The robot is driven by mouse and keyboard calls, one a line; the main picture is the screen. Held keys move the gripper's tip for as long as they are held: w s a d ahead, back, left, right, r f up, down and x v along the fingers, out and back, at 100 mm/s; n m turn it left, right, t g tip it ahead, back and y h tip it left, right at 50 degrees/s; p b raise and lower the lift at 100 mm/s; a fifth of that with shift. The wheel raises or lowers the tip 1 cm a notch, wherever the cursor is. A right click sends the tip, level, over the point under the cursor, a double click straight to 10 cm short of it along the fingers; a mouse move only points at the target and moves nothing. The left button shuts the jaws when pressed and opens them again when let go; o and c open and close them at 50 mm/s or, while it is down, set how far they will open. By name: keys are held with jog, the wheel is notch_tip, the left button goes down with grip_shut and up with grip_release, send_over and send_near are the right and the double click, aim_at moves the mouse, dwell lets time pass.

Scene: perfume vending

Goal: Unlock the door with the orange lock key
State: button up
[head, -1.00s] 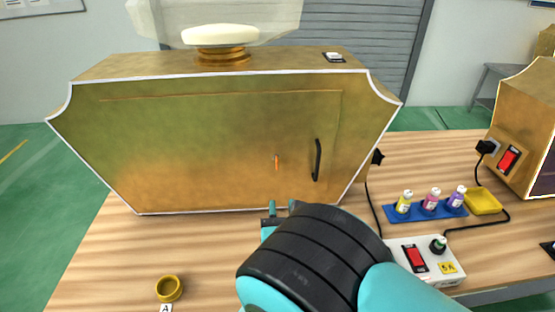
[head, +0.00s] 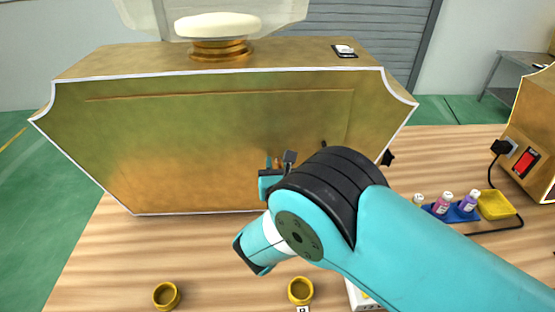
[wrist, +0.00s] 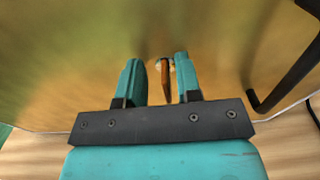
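The gold cabinet's door (head: 190,135) fills the upper middle of the head view and looks shut. In the wrist view the orange lock key (wrist: 165,80) sticks out from the door face. My gripper (wrist: 158,68) is open, with one teal finger on each side of the key. The key stands nearer the right finger, and a gap shows on the left. In the head view my gripper (head: 278,162) is at the door front, and my arm hides most of the key.
A black door handle (wrist: 285,78) stands right of the gripper. Yellow rings (head: 166,296) sit on the wooden table (head: 215,250) in front. Small bottles (head: 443,203) and a yellow tray (head: 496,205) are at the right.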

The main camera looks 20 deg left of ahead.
jog(key=shift+w+d, duration=0.1)
jog(key=shift+w, duration=0.1)
jog(key=shift+d, duration=0.15)
grip_shut()
jog(key=shift+f+m+b, duration=0.1)
jog(key=shift+m+b, duration=0.3)
jog(key=m+b, duration=1.7)
jog(key=shift+w+d+f, duration=0.15)
jog(key=shift+d+f, duration=0.2)
jog(key=shift+f, duration=0.05)
jog(key=shift+r, duration=0.1)
